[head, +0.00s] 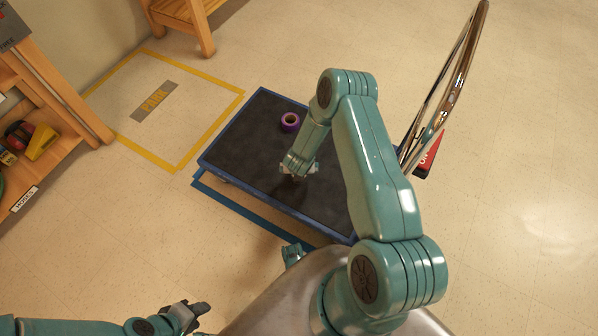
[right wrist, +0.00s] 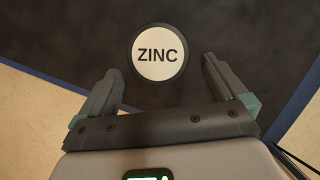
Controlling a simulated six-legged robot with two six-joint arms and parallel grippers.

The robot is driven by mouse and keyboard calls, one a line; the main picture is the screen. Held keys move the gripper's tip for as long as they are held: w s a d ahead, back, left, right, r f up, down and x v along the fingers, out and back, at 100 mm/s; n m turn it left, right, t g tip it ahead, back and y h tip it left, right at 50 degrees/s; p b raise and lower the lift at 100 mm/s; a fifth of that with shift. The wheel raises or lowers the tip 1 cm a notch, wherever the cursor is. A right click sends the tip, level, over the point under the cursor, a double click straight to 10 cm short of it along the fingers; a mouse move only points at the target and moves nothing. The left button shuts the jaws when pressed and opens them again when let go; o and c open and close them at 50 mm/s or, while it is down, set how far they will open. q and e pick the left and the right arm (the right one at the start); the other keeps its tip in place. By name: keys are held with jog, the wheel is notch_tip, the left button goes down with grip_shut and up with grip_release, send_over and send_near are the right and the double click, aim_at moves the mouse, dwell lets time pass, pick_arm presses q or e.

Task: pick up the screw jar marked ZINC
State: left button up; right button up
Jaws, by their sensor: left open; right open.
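The ZINC jar shows in the right wrist view as a round white lid (right wrist: 158,50) with black ZINC lettering, seen from above on the dark cart top. My right gripper (right wrist: 162,70) is open, its two fingers on either side of the lid's near edge. I cannot tell the height between fingers and jar. In the head view my right gripper (head: 298,167) hangs over the cart, and the jar is hidden there. My left gripper (head: 197,312) is open and empty at the lower left, away from the cart.
The black cart top (head: 250,135) has a blue rim and carries a purple tape roll (head: 290,122). A tall curved chrome frame (head: 445,90) and a red sign (head: 428,158) stand at its right. A wooden shelf (head: 45,175) is at left. A yellow-outlined PARK square (head: 154,101) is empty.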

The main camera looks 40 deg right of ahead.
jog(key=x, duration=0.2)
jog(key=b+x, duration=0.2)
jog(key=x, duration=0.1)
jog(key=shift+w+d+f, duration=0.15)
jog(key=shift+w+d, duration=0.1)
jog(key=shift+d, duration=0.15)
jog(key=c, duration=1.3)
jog(key=shift+c, duration=0.2)
